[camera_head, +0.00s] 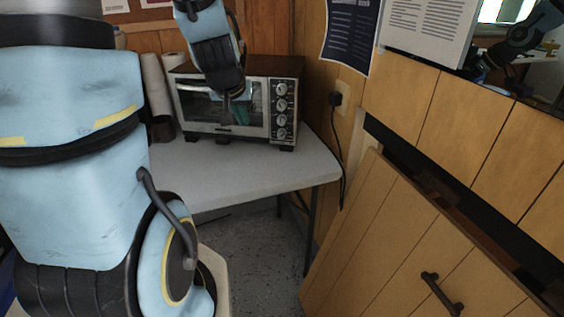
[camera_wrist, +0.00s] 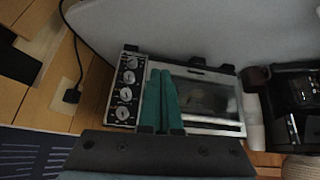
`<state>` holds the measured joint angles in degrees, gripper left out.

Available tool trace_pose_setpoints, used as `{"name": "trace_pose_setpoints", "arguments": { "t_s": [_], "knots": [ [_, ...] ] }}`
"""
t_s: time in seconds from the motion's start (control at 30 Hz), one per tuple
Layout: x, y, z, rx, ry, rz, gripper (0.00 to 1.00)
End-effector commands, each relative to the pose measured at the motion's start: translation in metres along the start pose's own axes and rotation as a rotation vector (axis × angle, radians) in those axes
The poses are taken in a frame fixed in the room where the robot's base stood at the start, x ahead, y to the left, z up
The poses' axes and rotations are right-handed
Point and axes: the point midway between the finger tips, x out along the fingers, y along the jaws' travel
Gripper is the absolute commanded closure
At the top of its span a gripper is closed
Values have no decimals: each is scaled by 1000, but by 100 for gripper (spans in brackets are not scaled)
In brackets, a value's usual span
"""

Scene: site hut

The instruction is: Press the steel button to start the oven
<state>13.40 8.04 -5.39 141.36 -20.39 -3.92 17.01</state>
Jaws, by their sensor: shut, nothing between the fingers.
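The toaster oven (camera_head: 205,128) stands on the table, with a glass door and a control panel on its right side in the head view. The panel carries a column of round silver knobs (camera_head: 281,104). They also show in the wrist view (camera_wrist: 125,94), left of my fingers. I cannot make out a separate steel button from the knobs. My gripper (camera_head: 226,113) is in front of the oven door, left of the knobs in the head view. Its teal fingers (camera_wrist: 161,72) are together and empty, over the door's edge beside the panel in the wrist view. I cannot tell whether they touch the oven.
The pale table (camera_head: 240,170) has clear room in front of the oven. Paper rolls (camera_head: 157,90) stand left of it. A black plug (camera_head: 336,99) with a hanging cord is on the wooden wall to the right. A wooden cabinet front (camera_head: 400,240) fills the lower right.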

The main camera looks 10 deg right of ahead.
Motion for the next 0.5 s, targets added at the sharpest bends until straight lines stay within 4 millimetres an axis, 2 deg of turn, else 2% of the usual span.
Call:
{"name": "trace_pose_setpoints", "arguments": {
  "t_s": [0.03, 0.1, 0.33, 0.5],
  "knots": [
    [37, 11, 3, 21, 65, -3, 100],
    [62, 23, -8, 43, 158, -23, 100],
    [129, 51, -25, 105, 414, -165, 100],
    [168, 63, -14, 143, 536, -338, 100]
  ]
}}
